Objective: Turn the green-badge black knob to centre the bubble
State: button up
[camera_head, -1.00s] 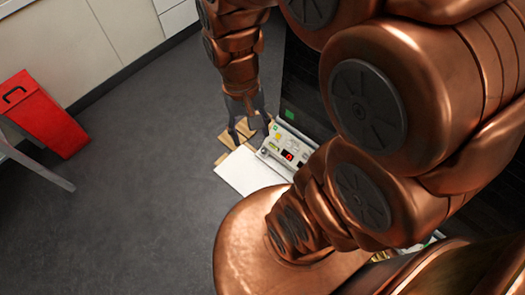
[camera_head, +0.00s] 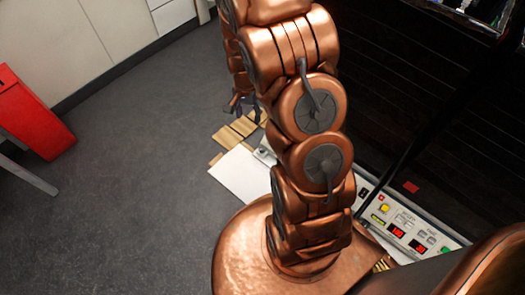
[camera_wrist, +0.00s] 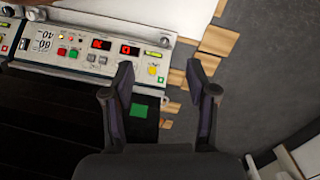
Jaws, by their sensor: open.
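My gripper (camera_wrist: 160,68) is open and empty in the wrist view, its two dark fingers apart over the end of a white control panel (camera_wrist: 75,38). A green square badge (camera_wrist: 139,110) is on the dark surface beside that panel, near the left finger. A small yellow-green strip (camera_wrist: 153,54) on the panel may be the bubble level; its bubble is too small to make out. I cannot pick out a black knob with certainty. In the head view my gripper (camera_head: 243,105) is partly hidden behind my arm, close to wooden slats.
White panel with red displays (camera_head: 400,232) and a red badge (camera_head: 411,187) stand to the right of my arm. Wooden slats (camera_head: 236,130) and a white sheet (camera_head: 240,175) lie beside the equipment. A red bin (camera_head: 35,115) stands far left. Grey floor between is clear.

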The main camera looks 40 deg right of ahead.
aim_at(262, 148)
jog(key=w+d+f+m+b, duration=0.1)
jog(key=d+f+m+b, duration=0.1)
jog(key=f, duration=0.6)
jog(key=w+d+f+m+b, duration=0.1)
jog(key=d+f+b, duration=0.1)
jog(key=f, duration=0.6)
jog(key=w+d+f+m+t+b, duration=0.1)
jog(key=d+f, duration=0.3)
jog(key=f, duration=0.5)
jog(key=shift+w+d+m+b, duration=0.1)
jog(key=shift+w+m+b, duration=0.1)
jog(key=shift+m+b, duration=0.6)
jog(key=shift+f+b, duration=1.5)
jog(key=shift+f, duration=2.35)
grip_shut()
